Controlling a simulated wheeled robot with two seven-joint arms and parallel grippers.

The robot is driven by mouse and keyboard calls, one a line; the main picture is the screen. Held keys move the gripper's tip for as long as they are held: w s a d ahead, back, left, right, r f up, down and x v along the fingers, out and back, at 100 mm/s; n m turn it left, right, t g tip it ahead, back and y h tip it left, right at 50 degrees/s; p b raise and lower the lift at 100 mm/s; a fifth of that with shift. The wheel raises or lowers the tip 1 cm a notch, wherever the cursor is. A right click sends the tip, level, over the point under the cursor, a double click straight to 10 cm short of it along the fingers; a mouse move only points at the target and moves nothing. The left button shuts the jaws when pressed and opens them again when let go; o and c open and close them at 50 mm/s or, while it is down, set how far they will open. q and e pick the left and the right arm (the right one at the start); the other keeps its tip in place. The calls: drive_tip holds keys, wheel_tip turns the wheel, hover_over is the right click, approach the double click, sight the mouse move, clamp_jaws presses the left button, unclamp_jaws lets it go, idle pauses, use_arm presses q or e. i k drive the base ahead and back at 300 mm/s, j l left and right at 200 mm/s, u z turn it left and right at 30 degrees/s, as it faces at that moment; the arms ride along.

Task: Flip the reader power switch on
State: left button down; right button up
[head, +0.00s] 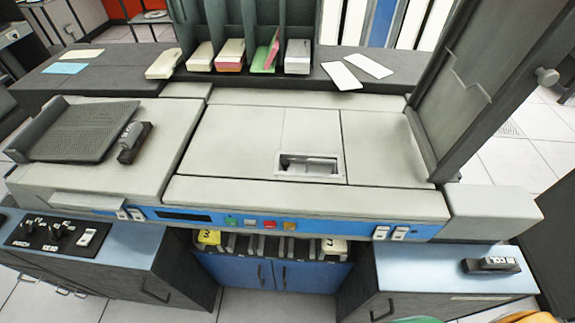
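The card machine (270,150) is a wide light-grey unit with a blue front strip (340,226). Two small white rocker switches (130,214) sit at the strip's left end, and two more (390,233) sit at its right end. A black panel (45,232) on the lower left cabinet carries dark knobs and a white rocker switch (87,237). Labels are too small to read, so I cannot tell which one is the reader power switch or how any is set. Neither gripper is in view.
Coloured buttons (269,225) line the strip's middle. A dark ribbed tray (80,130) and a black block (134,141) lie on the machine's left top. Another black block (491,265) lies on the right cabinet (440,275). Card stacks (230,54) stand behind. A tall dark hopper (490,75) rises at right.

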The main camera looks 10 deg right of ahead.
sight(399, 234)
drive_tip(key=k+l+z, duration=0.1)
drive_tip(key=z, duration=0.25)
drive_tip(key=k+l+z, duration=0.1)
drive_tip(key=l+z, duration=0.25)
drive_tip(key=k+l+z, duration=0.1)
drive_tip(key=z, duration=0.25)
drive_tip(key=j+z, duration=0.1)
drive_tip(key=k, duration=0.05)
